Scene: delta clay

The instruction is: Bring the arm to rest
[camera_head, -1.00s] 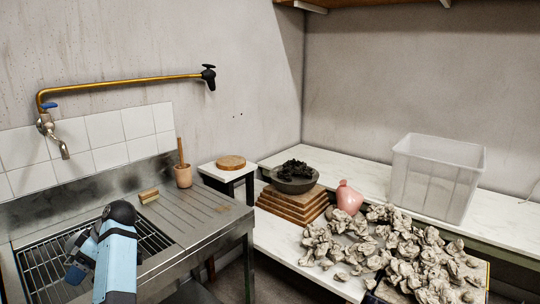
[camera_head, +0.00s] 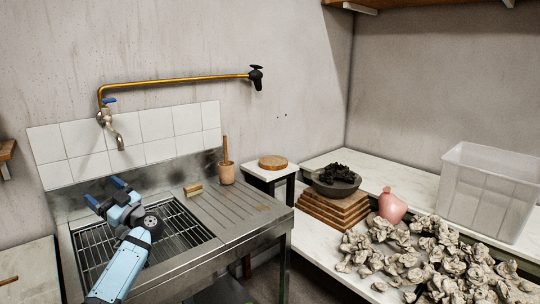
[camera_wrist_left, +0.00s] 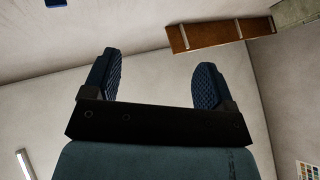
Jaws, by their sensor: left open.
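My left arm (camera_head: 122,262) comes up from the bottom left in the head view, in front of the metal sink. My left gripper (camera_head: 104,192) is above the left part of the sink rack, open and empty. In the left wrist view its two dark ribbed fingers (camera_wrist_left: 158,80) stand wide apart with nothing between them. Behind them that view shows bare walls and a brown wooden shelf (camera_wrist_left: 215,34). My right gripper is in neither view.
The sink (camera_head: 235,215) has a wire rack (camera_head: 180,232), a small wooden block (camera_head: 193,189) and a wooden pot (camera_head: 225,173). A brass tap (camera_head: 116,130) hangs above. Right are a dark bowl (camera_head: 335,186) on stacked boards, a pink vase (camera_head: 391,207), grey crumpled lumps (camera_head: 440,262) and a clear bin (camera_head: 485,195).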

